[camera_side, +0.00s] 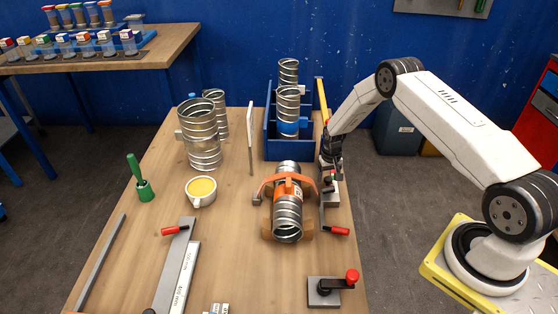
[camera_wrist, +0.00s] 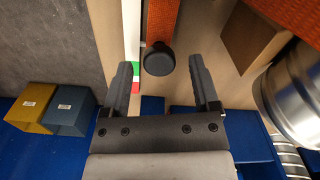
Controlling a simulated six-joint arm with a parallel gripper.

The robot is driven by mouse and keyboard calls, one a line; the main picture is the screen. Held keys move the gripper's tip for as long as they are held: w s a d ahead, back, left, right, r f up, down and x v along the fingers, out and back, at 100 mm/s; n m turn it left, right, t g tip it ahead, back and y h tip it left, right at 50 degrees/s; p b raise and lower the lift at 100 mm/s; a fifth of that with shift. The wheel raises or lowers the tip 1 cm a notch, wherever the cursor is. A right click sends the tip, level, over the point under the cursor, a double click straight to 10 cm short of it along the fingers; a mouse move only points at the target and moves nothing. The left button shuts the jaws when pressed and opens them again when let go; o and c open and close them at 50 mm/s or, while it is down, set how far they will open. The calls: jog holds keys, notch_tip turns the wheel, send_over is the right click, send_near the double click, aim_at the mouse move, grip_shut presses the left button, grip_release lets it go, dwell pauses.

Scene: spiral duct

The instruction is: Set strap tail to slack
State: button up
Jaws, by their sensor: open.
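The orange strap (camera_side: 289,178) passes over a ribbed metal duct (camera_side: 288,220) lying in a wooden cradle (camera_side: 268,229). In the wrist view, an orange strip, apparently the strap tail (camera_wrist: 162,20), runs down from the top edge to a round dark knob (camera_wrist: 158,60). A narrow scale with white, green and red bands (camera_wrist: 133,70) lies just left of it. My gripper (camera_wrist: 160,65) is open, with one finger on each side of the knob and a visible gap to both. In the side view my gripper (camera_side: 331,158) is at the table's right edge; its fingertips are hard to make out.
A blue rack (camera_side: 272,140) with upright ducts stands behind the strapped duct. A red-handled clamp (camera_side: 335,231) is close in front of my gripper; another red-knobbed device (camera_side: 325,290) sits at the front right. A tall thin board (camera_side: 250,140) stands left of the rack.

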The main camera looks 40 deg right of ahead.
grip_shut()
dwell(0.3)
dwell(1.2)
